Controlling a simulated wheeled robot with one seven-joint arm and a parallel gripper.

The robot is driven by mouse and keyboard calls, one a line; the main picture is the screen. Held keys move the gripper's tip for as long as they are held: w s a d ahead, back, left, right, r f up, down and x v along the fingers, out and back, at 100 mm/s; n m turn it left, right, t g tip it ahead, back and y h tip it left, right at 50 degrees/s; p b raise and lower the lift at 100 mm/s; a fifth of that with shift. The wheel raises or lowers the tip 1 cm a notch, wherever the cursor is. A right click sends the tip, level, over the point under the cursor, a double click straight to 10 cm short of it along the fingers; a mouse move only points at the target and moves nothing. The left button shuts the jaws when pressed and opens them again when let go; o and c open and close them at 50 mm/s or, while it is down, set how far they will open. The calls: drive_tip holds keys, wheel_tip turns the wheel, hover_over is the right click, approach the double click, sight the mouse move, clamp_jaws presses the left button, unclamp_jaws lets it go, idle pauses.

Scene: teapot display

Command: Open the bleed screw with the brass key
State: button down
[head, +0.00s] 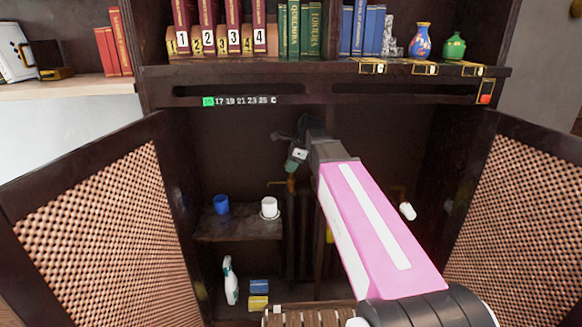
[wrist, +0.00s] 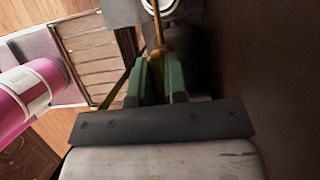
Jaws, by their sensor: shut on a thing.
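My gripper (head: 293,164) is inside the open cabinet, left of its middle, with its green fingers pointing down. In the wrist view the fingers (wrist: 159,78) are shut on the brass key (wrist: 157,28), a thin golden shaft that extends beyond the fingertips. In the head view a small brass-coloured piece (head: 291,184) shows just below the fingers; I cannot tell whether it is the key or a pipe fitting. I cannot make out the bleed screw. Dark vertical bars, possibly a radiator (head: 300,245), stand behind, partly hidden by my arm.
A small shelf (head: 222,236) carries a blue mug (head: 221,204) and a white mug (head: 269,207), close to my gripper. A spray bottle (head: 230,279) stands below. A white knob (head: 407,211) is at right. Lattice doors (head: 95,225) stand open on both sides.

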drive_tip(key=shift+f, duration=0.7)
idle(1.1)
idle(0.4)
drive_tip(key=n+g, duration=0.1)
drive_tip(key=n, duration=0.2)
drive_tip(key=shift+w+n, duration=0.1)
drive_tip(key=shift+n, duration=0.3)
drive_tip(key=shift+n+g, duration=0.5)
drive_tip(key=shift+n, duration=0.1)
drive_tip(key=n+h, duration=0.1)
drive_tip(key=n, duration=0.1)
drive_tip(key=shift+n+g, duration=0.3)
drive_tip(key=shift+g, duration=0.1)
drive_tip(key=shift+n+g, duration=0.4)
drive_tip(key=shift+n, duration=0.8)
drive_tip(key=shift+h, duration=0.3)
